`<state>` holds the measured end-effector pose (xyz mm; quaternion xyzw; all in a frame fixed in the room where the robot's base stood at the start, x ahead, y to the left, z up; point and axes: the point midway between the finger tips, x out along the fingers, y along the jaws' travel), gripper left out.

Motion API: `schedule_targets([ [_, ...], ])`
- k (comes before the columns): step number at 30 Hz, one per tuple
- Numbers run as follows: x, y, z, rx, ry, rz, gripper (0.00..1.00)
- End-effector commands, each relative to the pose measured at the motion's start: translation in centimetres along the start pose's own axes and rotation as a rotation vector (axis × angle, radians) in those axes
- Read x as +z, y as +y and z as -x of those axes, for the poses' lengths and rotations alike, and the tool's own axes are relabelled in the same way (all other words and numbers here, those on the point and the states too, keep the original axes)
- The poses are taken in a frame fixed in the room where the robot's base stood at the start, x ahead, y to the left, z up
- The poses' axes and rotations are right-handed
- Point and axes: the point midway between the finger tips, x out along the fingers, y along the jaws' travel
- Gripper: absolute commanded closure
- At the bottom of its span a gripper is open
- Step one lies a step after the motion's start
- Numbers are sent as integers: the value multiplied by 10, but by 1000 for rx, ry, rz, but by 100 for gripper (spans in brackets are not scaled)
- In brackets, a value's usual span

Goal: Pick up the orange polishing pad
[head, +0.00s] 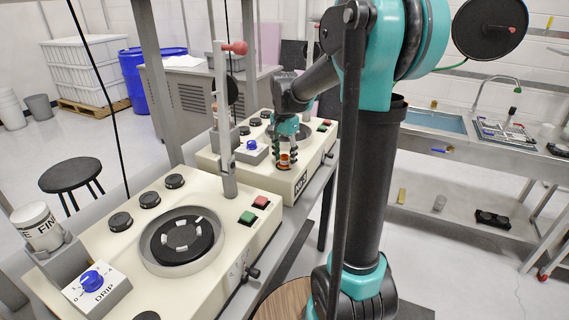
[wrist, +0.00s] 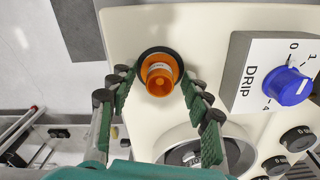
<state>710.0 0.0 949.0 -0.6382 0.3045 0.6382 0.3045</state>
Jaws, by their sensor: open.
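The orange polishing pad (wrist: 161,74) is a small orange round piece with a hollow end and a pale label, with a dark ring behind it. In the head view it shows as a small orange piece (head: 286,160) on the far cream machine, below my gripper (head: 286,147). In the wrist view the green-padded fingers of my gripper (wrist: 159,85) are spread, one on each side of the pad. The fingertips reach about level with it. I cannot tell whether either finger touches it. The pad's underside is hidden.
The far machine (head: 210,158) has a DRIP box with a blue knob (wrist: 289,86), close to the right finger, and a round plate (wrist: 205,152). The near machine (head: 90,238) carries a black disc (head: 180,242) and an upright grey post (head: 226,130).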

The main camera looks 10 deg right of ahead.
Motion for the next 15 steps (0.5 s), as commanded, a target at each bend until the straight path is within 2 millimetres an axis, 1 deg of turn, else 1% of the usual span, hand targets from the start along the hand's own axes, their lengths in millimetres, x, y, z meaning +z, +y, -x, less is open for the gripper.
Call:
schedule_targets([
  [3,0,0,0,0,0,0,51],
  [15,0,0,0,0,0,0,100],
])
